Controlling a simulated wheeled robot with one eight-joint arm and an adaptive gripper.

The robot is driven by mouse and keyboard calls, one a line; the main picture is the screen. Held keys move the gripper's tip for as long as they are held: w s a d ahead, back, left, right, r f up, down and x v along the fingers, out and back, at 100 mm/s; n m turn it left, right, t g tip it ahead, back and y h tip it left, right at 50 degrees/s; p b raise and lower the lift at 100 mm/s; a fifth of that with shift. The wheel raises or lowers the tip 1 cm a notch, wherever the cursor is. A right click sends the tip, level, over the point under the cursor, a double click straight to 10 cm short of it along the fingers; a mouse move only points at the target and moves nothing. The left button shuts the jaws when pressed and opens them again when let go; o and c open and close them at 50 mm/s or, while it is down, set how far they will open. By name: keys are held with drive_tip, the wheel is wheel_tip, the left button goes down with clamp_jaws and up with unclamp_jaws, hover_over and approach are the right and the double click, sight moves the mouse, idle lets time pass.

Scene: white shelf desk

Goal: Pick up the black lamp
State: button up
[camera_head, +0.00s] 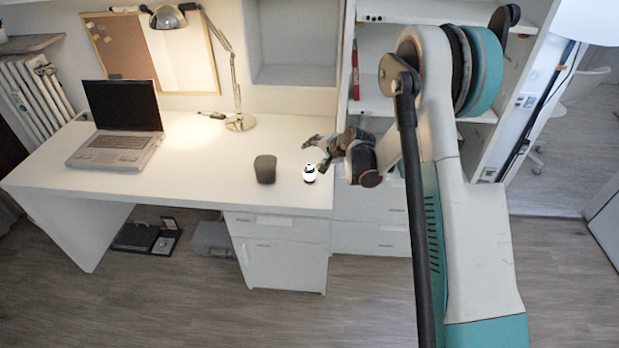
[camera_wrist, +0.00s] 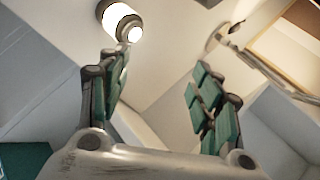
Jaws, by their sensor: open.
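The black lamp (camera_head: 310,173) is a small lantern with a glowing white body and dark ends. It stands near the front right of the white desk, and in the wrist view the lamp (camera_wrist: 121,22) shows at the top, left of centre. My gripper (camera_head: 315,154) is open just above and beside the lamp at the desk's right end. In the wrist view my gripper (camera_wrist: 160,62) has its two teal-padded fingers apart with nothing between them. The lamp lies beyond the left fingertip, outside the gap; contact is not seen.
A silver desk lamp (camera_head: 240,122) and an open laptop (camera_head: 120,120) are farther left on the white desk (camera_head: 200,160). A shelf unit (camera_head: 372,95) rises behind my arm. The desk's middle is clear.

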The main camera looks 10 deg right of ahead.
sight(313, 174)
drive_tip(key=s+d+f+m+b, duration=0.1)
drive_tip(key=s+m, duration=0.1)
drive_tip(key=m, duration=0.3)
drive_tip(key=s+d+f+m+t+y+b, duration=0.1)
drive_tip(key=s+f+m, duration=0.1)
drive_tip(key=m, duration=0.4)
drive_tip(key=s+d+f+m+t+y+b, duration=0.1)
drive_tip(key=s+m, duration=0.2)
drive_tip(key=m, duration=0.2)
drive_tip(key=shift+s+d+f+m, duration=0.15)
drive_tip(key=shift+s+f+m, duration=0.15)
drive_tip(key=shift+f+m, duration=0.1)
drive_tip(key=m, duration=0.1)
drive_tip(key=s+m, duration=0.1)
drive_tip(key=m, duration=0.1)
drive_tip(key=shift+s+d+t+b, duration=0.2)
drive_tip(key=shift+t+b, duration=0.1)
drive_tip(key=shift+t, duration=0.1)
drive_tip(key=b+x, duration=0.1)
drive_tip(key=x, duration=0.7)
drive_tip(key=shift+w+a, duration=0.15)
drive_tip(key=shift+a, duration=0.05)
drive_tip(key=b+x, duration=0.1)
drive_tip(key=x, duration=0.1)
drive_tip(key=b+x, duration=0.1)
drive_tip(key=x, duration=0.2)
drive_tip(key=shift+a+f+b, duration=0.15)
drive_tip(key=shift+f+b, duration=0.15)
drive_tip(key=shift+f, duration=0.05)
drive_tip(key=shift+r, duration=0.1)
